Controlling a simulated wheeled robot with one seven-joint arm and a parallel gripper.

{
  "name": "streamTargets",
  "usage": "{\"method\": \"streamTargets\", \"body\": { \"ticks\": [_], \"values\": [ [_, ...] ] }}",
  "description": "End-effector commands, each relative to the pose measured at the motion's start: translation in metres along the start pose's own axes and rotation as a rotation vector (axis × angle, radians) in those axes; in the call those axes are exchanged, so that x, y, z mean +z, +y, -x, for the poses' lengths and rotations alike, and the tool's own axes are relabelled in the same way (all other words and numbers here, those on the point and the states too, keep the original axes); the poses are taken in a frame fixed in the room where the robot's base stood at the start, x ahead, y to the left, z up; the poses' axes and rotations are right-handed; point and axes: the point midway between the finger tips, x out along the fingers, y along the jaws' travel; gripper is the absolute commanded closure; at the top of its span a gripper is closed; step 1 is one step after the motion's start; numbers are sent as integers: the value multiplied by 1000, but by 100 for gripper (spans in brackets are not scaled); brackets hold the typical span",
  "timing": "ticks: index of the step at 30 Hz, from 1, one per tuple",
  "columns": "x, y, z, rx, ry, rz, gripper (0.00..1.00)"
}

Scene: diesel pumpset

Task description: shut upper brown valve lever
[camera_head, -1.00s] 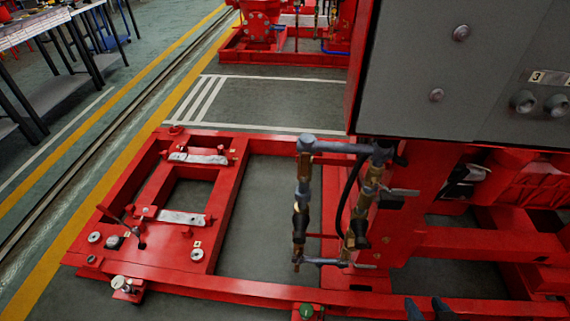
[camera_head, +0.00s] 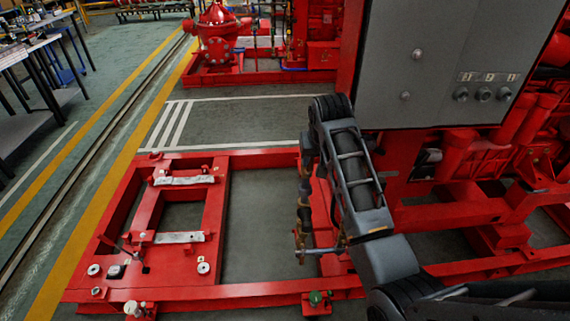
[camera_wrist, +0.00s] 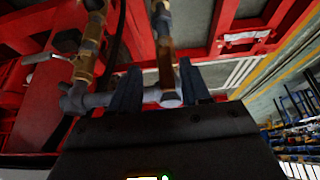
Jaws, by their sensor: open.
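The pipe assembly with brown brass valves (camera_head: 303,205) stands at the front of the red machine. In the head view my arm covers its right column. In the wrist view a brass valve fitting (camera_wrist: 88,60) is at the upper left, with a grey lever (camera_wrist: 45,57) pointing left from it. A second brown pipe column (camera_wrist: 164,50) runs down to a grey elbow (camera_wrist: 170,98). My gripper (camera_wrist: 158,88) is open; its dark fingers stand on either side of this elbow, and contact cannot be told. I cannot tell which lever is the upper brown one.
A grey control panel (camera_head: 440,70) on the red machine hangs above and right of the pipes. The low red frame (camera_head: 215,220) spreads left around the pipes. Open floor (camera_head: 250,115) lies behind the frame.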

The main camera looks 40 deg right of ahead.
Motion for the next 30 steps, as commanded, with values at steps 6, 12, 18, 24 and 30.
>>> {"method": "streamTargets", "body": {
  "ticks": [6,12,18,24,30],
  "values": [
    [-24,1,18,0,-38,-28,53],
    [-26,2,8,1,-49,-32,53],
    [-24,1,-23,0,-49,-32,53],
    [-23,1,-48,0,-46,-31,53],
    [-22,1,-58,0,-44,-31,53]
  ]
}}
